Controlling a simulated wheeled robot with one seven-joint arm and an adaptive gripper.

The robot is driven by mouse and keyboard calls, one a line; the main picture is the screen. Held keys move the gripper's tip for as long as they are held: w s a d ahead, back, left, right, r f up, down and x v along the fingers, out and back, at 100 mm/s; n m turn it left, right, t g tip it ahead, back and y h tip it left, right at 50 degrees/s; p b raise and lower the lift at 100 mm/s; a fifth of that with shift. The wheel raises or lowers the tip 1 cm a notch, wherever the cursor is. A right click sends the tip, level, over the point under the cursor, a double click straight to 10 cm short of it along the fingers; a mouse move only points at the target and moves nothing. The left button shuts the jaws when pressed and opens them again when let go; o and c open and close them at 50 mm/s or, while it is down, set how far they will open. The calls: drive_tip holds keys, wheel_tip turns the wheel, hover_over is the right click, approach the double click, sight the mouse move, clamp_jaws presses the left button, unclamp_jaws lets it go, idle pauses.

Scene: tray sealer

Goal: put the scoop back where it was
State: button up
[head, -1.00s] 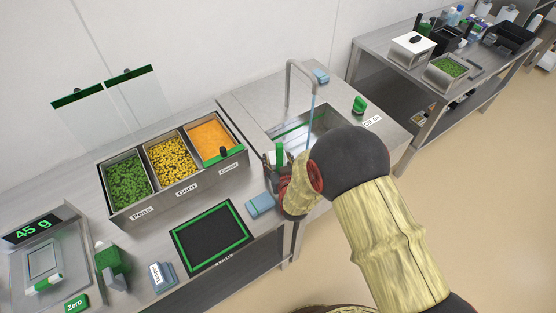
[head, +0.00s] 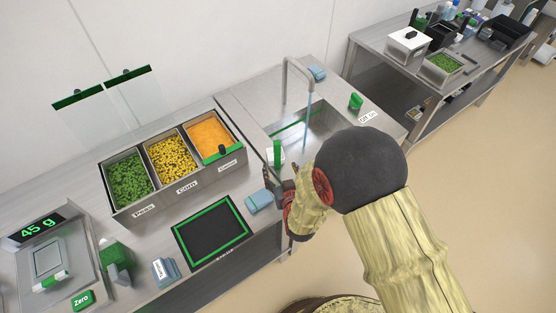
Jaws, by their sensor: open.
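A green upright handle (head: 278,152), which may be the scoop's, stands at the sink's near left edge; its lower end is hidden behind my gripper. My gripper (head: 280,187) is open, just below and in front of this handle, and appears to hold nothing. My wrist hides part of the sink edge. A black knob with a green strip (head: 222,150) lies at the front of the orange carrot pan (head: 207,135); I cannot tell if it is a scoop.
Pans of peas (head: 130,182) and corn (head: 172,158) stand beside the carrots. In front are a black green-edged mat (head: 210,232), a blue sponge-like block (head: 259,201) and a scale (head: 48,262) reading 45 g. The tap (head: 287,80) runs into the sink (head: 325,119).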

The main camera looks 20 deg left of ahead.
drive_tip(key=shift+v, duration=1.3)
drive_tip(key=w+d+r+m+g+h, duration=0.1)
drive_tip(key=d+r+h, duration=0.1)
drive_tip(key=d+r, duration=0.7)
drive_tip(key=w+d+r+m+g+h, duration=0.1)
drive_tip(key=d+r+m+g, duration=0.1)
drive_tip(key=d+r, duration=0.65)
drive_tip(key=s+d+r+m+g+h, duration=0.1)
drive_tip(key=s+d+r, duration=0.5)
drive_tip(key=s, duration=0.5)
drive_tip(key=s+d+r+m+g+h, duration=0.1)
drive_tip(key=s+d+r+g+h, duration=0.1)
drive_tip(key=s+d+r, duration=0.5)
drive_tip(key=s+d, duration=0.1)
drive_tip(key=s, duration=0.3)
drive_tip(key=shift+s+d, duration=0.15)
drive_tip(key=shift+s, duration=0.05)
drive_tip(key=shift+r, duration=0.1)
drive_tip(key=shift+c, duration=0.4)
